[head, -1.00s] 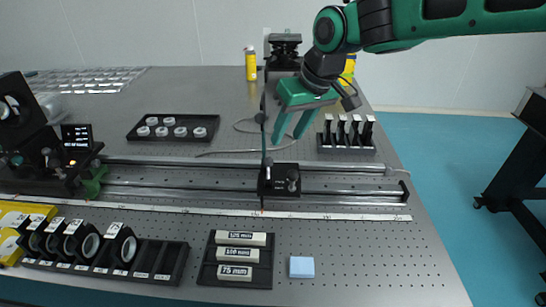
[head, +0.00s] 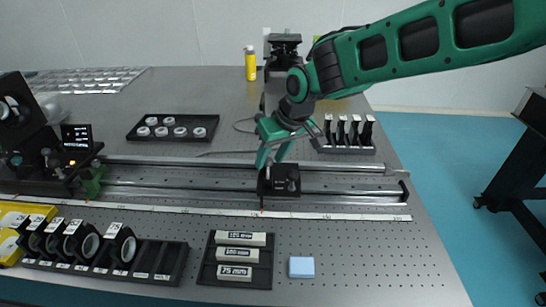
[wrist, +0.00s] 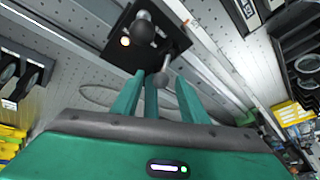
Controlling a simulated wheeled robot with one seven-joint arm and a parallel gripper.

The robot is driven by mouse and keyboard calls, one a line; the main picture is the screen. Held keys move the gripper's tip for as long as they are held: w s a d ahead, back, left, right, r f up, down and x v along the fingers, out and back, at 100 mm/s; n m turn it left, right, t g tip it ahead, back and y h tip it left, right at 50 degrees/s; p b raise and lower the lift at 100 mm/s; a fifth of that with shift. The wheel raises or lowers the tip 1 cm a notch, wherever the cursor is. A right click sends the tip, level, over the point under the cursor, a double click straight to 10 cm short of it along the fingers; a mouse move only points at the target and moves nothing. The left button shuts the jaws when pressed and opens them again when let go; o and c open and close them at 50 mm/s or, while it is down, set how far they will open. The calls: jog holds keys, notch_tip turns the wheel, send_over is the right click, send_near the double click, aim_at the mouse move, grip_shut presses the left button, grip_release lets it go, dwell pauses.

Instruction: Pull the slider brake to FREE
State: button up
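The black slider (head: 286,186) sits on the twin-rail track, and its small lever and knob are too small to read in the head view. In the wrist view the slider's black plate (wrist: 176,37) carries a dark ball-ended knob (wrist: 143,30) and a grey lever with a rounded end (wrist: 163,74). My gripper (head: 267,163) points down just above and behind the slider's left part. In the wrist view my gripper (wrist: 160,88) has its fingers spread, with the lever end near the gap between them. I cannot tell whether a finger touches it. Any FREE marking is not legible.
The metal rails (head: 225,192) run across the table. A rack of upright black-and-white pieces (head: 345,136) stands behind right, and a tray of white discs (head: 173,127) behind left. A labelled block tray (head: 238,260) and a blue block (head: 301,267) lie in front.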

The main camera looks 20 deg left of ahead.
grip_shut()
